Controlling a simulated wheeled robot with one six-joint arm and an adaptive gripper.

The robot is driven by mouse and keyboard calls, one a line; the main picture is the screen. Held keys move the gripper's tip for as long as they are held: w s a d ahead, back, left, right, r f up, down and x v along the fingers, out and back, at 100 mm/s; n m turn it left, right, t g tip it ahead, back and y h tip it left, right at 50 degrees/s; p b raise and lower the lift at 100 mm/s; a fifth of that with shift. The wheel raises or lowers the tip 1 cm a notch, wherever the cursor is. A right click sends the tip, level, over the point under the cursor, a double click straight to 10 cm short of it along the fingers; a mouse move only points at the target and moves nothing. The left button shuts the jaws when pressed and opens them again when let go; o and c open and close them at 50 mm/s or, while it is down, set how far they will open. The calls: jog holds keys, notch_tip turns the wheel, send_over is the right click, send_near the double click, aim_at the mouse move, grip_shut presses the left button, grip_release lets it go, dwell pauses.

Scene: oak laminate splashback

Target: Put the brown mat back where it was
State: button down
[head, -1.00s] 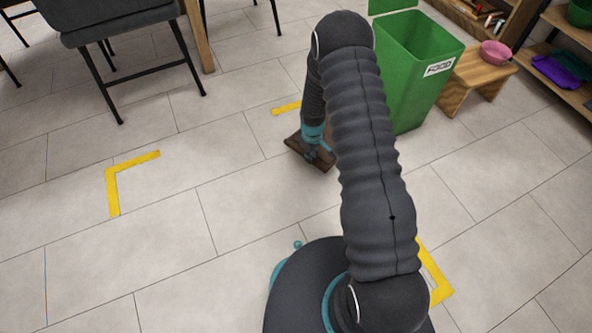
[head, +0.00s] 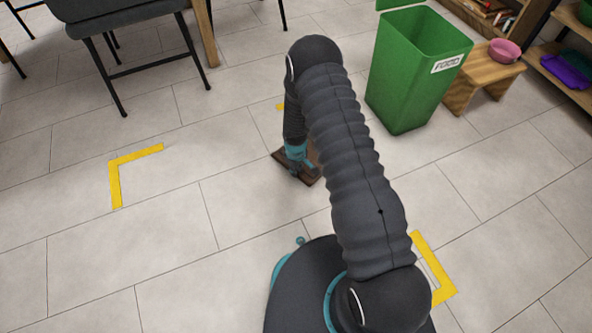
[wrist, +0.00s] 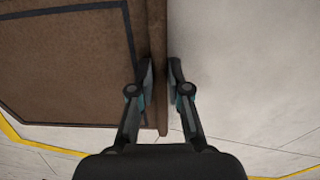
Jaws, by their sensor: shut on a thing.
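The brown mat (head: 309,180) shows in the head view beyond my base, partly hidden by my arm. I cannot tell whether it touches the floor. My gripper (head: 299,168) points down at it. In the wrist view the mat (wrist: 75,70) fills the left side, brown with a dark line inside its border. My gripper (wrist: 160,85) is shut on its edge there, one finger on each side. Yellow corner marks lie on the floor: one at left (head: 116,178), one at right (head: 437,272) partly behind my arm, and a piece of yellow (head: 280,106) beyond the mat.
A green bin (head: 408,85) labelled FOOD stands right of the mat. Behind it are a wooden stool (head: 487,75) with a pink bowl (head: 504,50) and shelves at the right edge. A dark chair (head: 125,20) stands at the back left. The tiled floor between the marks is clear.

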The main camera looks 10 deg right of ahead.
jog(key=c, duration=1.1)
grip_release()
jog(key=shift+c, duration=0.2)
